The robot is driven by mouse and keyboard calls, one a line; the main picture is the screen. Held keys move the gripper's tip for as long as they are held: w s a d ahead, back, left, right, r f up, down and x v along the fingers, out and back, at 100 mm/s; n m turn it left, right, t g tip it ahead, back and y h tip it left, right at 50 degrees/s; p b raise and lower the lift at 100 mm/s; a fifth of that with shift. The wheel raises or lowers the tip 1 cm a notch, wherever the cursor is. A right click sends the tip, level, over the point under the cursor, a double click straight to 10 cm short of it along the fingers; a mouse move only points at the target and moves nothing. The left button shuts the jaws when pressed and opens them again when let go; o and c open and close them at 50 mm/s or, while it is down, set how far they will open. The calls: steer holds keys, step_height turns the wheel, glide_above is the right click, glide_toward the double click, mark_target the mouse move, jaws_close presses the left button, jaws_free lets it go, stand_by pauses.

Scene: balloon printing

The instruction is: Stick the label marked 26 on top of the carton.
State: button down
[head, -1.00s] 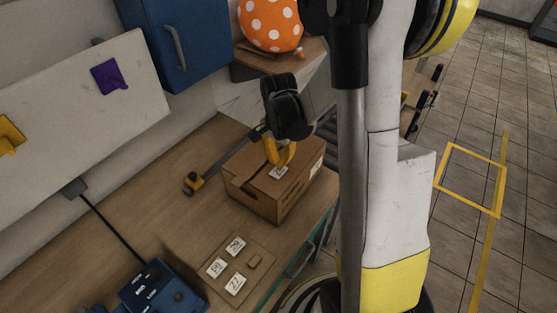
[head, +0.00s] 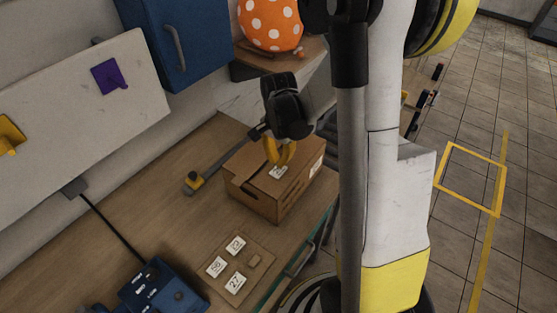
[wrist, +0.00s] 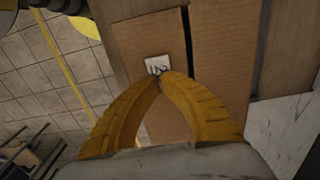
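The brown carton (head: 255,204) stands on the wooden bench. A white label (head: 278,172) lies flat on or just above the carton's top, near its right side; it also shows in the wrist view (wrist: 157,64) beside the dark seam. Its number is partly covered and I cannot read it fully. My gripper (head: 280,164) points down at the label with its yellow fingers. In the wrist view the fingertips (wrist: 162,76) are close together and overlap the label's near edge. I cannot tell whether they pinch the label or only sit over it.
A blue device (head: 160,290) stands at the front left. An orange dotted balloon (head: 270,24) is behind the carton.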

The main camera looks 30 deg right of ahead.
mark_target(279, 170)
steer(key=shift+f+b, duration=1.8)
stand_by(1.5)
stand_by(0.6)
steer(key=shift+r+p, duration=2.35)
steer(key=shift+r, duration=1.2)
steer(key=shift+s+a+r+n+b, duration=0.1)
steer(key=shift+a+n+b, duration=0.35)
steer(key=shift+b, duration=0.35)
steer(key=s+a+f+n+t+b, duration=0.1)
steer(key=s+a+n+t+b, duration=0.6)
steer(key=s+a+n+b, duration=0.3)
steer(key=a+n+b, duration=0.2)
steer(key=n+b, duration=0.1)
steer(key=b, duration=0.1)
steer(key=shift+s+a+b, duration=0.3)
steer(key=shift+b, duration=0.1)
steer(key=shift+f, duration=0.1)
